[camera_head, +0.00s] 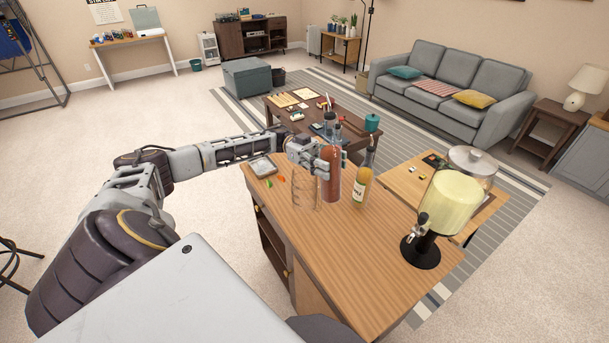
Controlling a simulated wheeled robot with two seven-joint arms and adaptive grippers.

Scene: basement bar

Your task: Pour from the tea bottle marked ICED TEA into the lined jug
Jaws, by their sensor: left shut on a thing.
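A red-brown bottle (331,178) stands upright at the far part of the wooden counter, and no lettering is readable on it. My left gripper (326,158) reaches in from the left and is shut on this bottle's upper part. A clear jug (305,192) stands just left of the bottle, close to it; it looks empty, and its lines are too faint to make out. A second bottle (361,186), amber with a pale label, stands to the right; its label is too small to read. My right gripper is not in view.
A drink dispenser (452,203) with pale yellow liquid stands at the counter's right end. A small grey tray (263,167) and bright bits lie at the far left. The counter's near middle (350,250) is clear. A coffee table (290,108) stands beyond.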

